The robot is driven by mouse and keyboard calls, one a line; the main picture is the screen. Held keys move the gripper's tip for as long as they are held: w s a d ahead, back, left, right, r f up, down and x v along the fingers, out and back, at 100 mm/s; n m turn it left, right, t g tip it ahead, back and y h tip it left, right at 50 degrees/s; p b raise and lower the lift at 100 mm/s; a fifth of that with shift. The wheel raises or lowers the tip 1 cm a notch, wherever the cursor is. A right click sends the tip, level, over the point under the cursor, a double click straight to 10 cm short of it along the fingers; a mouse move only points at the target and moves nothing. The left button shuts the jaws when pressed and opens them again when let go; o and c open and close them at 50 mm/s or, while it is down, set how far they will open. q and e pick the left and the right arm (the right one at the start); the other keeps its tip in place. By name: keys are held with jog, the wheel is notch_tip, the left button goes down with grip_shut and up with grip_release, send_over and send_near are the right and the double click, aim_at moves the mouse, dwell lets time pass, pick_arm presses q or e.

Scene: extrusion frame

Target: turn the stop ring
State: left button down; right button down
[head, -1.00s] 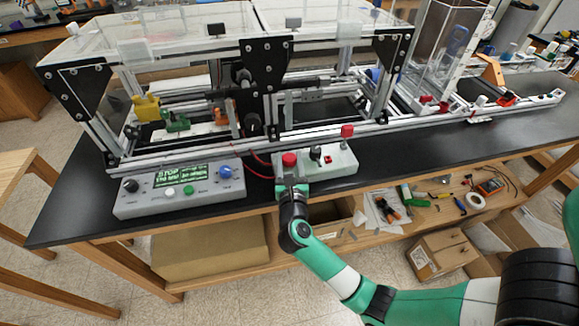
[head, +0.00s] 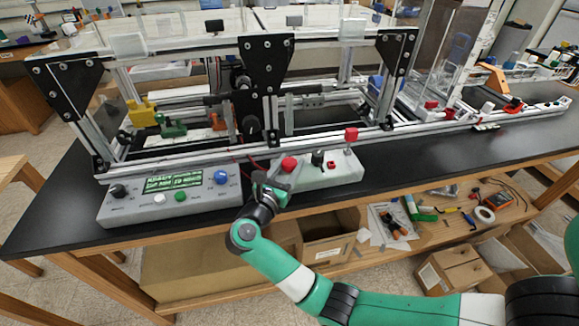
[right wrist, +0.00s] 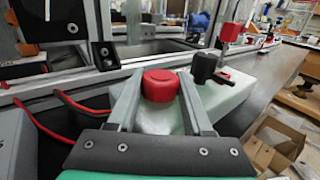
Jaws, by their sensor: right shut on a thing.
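The red stop ring (head: 289,163) is a round mushroom-shaped knob at the left end of a pale control box (head: 345,174), on the bench's front edge. It also shows in the right wrist view (right wrist: 160,86). My right gripper (head: 284,171) comes in from the front; in the right wrist view its two grey fingers (right wrist: 161,80) stand on either side of the ring, shut on it. The jaws look turned at an angle to the bench edge. My left gripper is not in view.
A console (head: 207,208) with a lit green display (head: 173,182) sits to the left. The extrusion frame (head: 200,159) rises behind. Red cables run close by.

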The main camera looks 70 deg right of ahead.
jog(key=shift+f, duration=0.1)
jog(key=shift+c, duration=1.5)
grip_release()
jog(key=a+p, duration=0.1)
jog(key=a, duration=1)
jog(key=shift+a+p, duration=0.3)
